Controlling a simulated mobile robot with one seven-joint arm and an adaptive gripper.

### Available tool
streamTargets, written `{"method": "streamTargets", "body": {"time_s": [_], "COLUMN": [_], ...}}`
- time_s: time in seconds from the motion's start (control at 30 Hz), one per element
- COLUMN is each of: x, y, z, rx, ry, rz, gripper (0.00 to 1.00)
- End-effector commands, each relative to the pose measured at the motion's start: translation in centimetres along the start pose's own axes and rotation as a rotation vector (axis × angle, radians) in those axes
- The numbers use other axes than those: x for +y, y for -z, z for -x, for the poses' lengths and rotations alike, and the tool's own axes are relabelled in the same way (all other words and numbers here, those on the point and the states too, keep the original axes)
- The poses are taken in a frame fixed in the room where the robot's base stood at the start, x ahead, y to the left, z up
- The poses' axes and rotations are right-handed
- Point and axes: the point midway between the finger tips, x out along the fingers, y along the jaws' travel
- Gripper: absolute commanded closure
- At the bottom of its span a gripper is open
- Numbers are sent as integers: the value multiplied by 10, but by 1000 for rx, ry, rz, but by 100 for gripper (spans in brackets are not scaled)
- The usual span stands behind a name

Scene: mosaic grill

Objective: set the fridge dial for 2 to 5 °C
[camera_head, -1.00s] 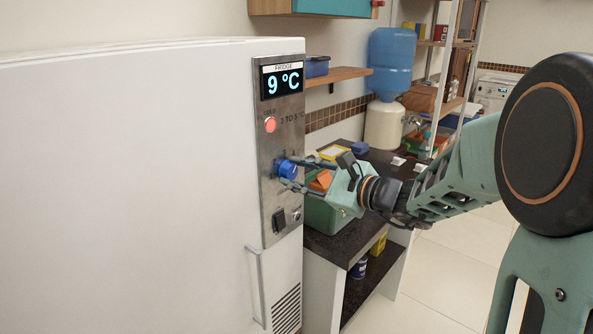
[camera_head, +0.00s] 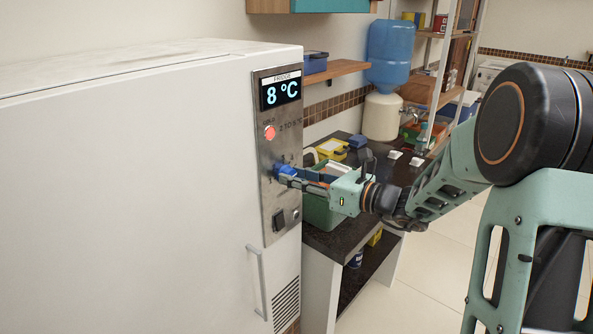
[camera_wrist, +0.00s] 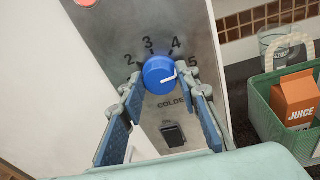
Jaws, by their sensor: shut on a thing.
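The fridge (camera_head: 140,170) is white, with a metal control panel (camera_head: 268,215) on its side. The display (camera_head: 281,91) reads 8 °C. A red lamp (camera_head: 269,132) sits below it, beside a "2 to 5 °C" label. My gripper (camera_head: 287,178) is shut on the blue dial (camera_head: 281,169), which is partly covered by the fingers in the head view. In the wrist view the fingers (camera_wrist: 160,84) stand on either side of the dial (camera_wrist: 154,68). Its white pointer mark faces right, near the 5. Numbers 2, 3, 4 and 5 ring it, with "COLDER" below.
A black switch (camera_head: 278,221) sits below the dial, with a door handle (camera_head: 258,280) lower down. Right of the fridge is a dark counter (camera_head: 340,235) with a green basket (camera_wrist: 263,95) holding an orange juice carton (camera_wrist: 296,98). A shelf (camera_head: 335,75) is above.

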Motion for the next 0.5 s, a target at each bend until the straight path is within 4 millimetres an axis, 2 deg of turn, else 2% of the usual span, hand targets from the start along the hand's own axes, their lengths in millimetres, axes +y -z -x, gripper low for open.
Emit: {"method": "streamTargets", "body": {"time_s": [0.5], "x": [-1], "y": [0], "z": [0], "rx": [-8], "ry": [-11], "rz": [-109], "gripper": [94]}}
